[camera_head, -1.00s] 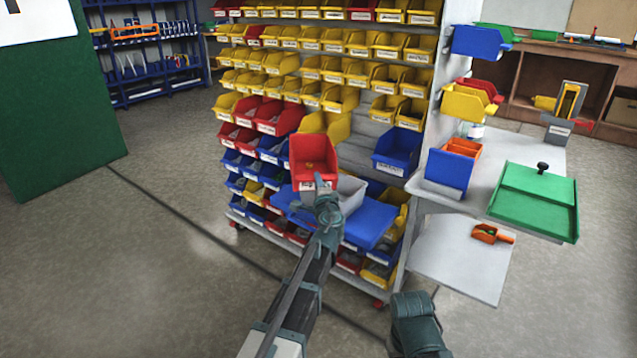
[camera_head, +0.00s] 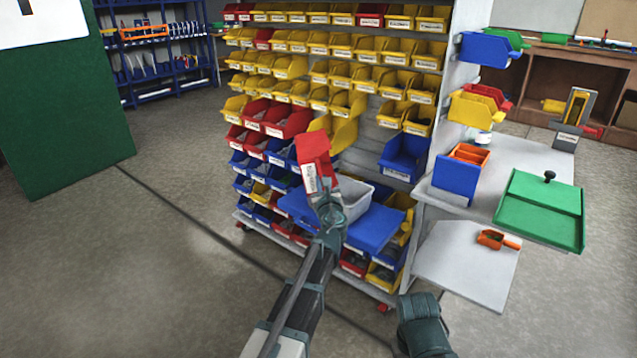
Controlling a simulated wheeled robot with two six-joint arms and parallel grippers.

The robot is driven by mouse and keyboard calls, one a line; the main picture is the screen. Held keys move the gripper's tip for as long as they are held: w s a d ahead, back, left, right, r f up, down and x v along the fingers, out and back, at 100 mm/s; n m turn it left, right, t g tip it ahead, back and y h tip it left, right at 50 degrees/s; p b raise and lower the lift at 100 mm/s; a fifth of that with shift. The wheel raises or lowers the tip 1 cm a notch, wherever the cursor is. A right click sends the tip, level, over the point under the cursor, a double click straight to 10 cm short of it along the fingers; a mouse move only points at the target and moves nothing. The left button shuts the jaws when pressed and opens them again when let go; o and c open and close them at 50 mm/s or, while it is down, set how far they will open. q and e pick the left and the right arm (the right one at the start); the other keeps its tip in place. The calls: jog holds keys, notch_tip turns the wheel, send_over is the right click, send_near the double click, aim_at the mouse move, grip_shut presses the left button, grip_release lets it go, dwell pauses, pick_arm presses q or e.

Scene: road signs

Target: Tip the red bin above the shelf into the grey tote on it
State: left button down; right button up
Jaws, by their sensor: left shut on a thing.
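The red bin (camera_head: 313,155) is in my left gripper (camera_head: 327,203), which is shut on its labelled front. The bin is tilted, and its inside is turned out of my sight. It is above the left part of the grey tote (camera_head: 357,205), apart from the rack behind as far as I can tell. The tote stands on the blue shelf (camera_head: 374,228), partly hidden by my gripper and the bin. I cannot see into the tote well enough to tell what it holds. My right arm shows at the bottom, but its gripper fingers are not visible.
The rack holds rows of yellow, red and blue bins (camera_head: 403,157) close behind the shelf. To the right, a side table carries a green tray (camera_head: 541,209), and an orange scoop (camera_head: 494,239) lies on a lower surface. The floor on the left is clear.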

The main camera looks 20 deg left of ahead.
pick_arm(q)
jog(key=w+d+r+m+p, duration=0.1)
jog(key=w+d+m, duration=0.1)
jog(key=d+m, duration=0.4)
jog(key=m, duration=0.3)
jog(key=shift+w+m, duration=0.35)
jog(key=shift+m, duration=0.05)
jog(key=shift+a, duration=0.1)
dwell(1.8)
dwell(0.4)
